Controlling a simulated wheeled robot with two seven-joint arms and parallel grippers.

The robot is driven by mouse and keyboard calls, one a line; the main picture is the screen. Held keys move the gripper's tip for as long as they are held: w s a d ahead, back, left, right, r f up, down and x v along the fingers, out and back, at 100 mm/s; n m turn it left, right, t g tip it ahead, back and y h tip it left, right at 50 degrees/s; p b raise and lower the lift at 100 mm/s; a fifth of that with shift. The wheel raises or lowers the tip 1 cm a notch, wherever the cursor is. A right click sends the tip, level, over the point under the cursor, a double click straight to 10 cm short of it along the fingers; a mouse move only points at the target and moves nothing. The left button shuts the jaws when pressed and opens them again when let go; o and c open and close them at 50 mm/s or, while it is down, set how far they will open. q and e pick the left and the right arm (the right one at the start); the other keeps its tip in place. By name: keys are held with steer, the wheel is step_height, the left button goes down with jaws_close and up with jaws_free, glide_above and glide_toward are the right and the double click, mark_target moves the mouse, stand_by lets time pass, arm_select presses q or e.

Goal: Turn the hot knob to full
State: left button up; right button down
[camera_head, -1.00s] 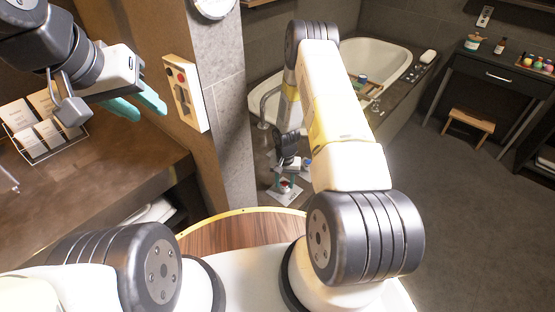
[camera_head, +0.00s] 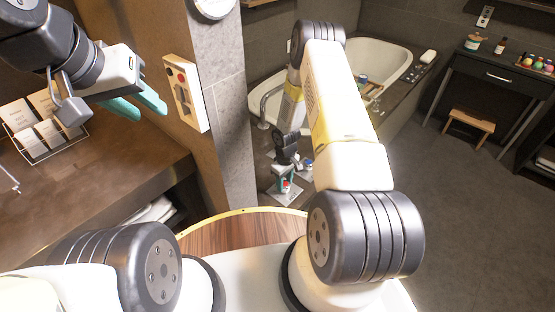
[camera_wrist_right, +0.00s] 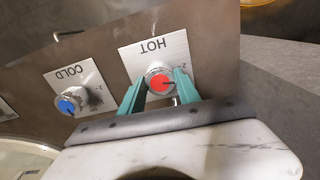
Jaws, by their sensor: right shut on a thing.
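The hot knob (camera_wrist_right: 160,82) is red and round, on a white plate (camera_wrist_right: 166,50) lettered HOT, which appears upside down in the right wrist view. A dark mark on the knob's face points to the right there. My right gripper (camera_wrist_right: 160,88) has its teal fingers on either side of the knob and is shut on it. In the head view my right gripper (camera_head: 285,182) is small and partly hides the knob. My left gripper (camera_head: 141,106) is open and empty, in the air at the upper left, over the counter.
A blue cold knob (camera_wrist_right: 67,104) on its COLD plate is left of the hot one in the wrist view. A stone pillar (camera_head: 225,120) with a switch panel (camera_head: 184,93) stands between the counter (camera_head: 95,190) and the bathtub (camera_head: 375,58). A small stool (camera_head: 469,122) is at right.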

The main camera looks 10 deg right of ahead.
mark_target(285, 184)
steer(key=shift+n, duration=1.2)
steer(key=c, duration=0.9)
jaws_free()
steer(key=shift+o, duration=0.2)
steer(key=shift+r, duration=3.9)
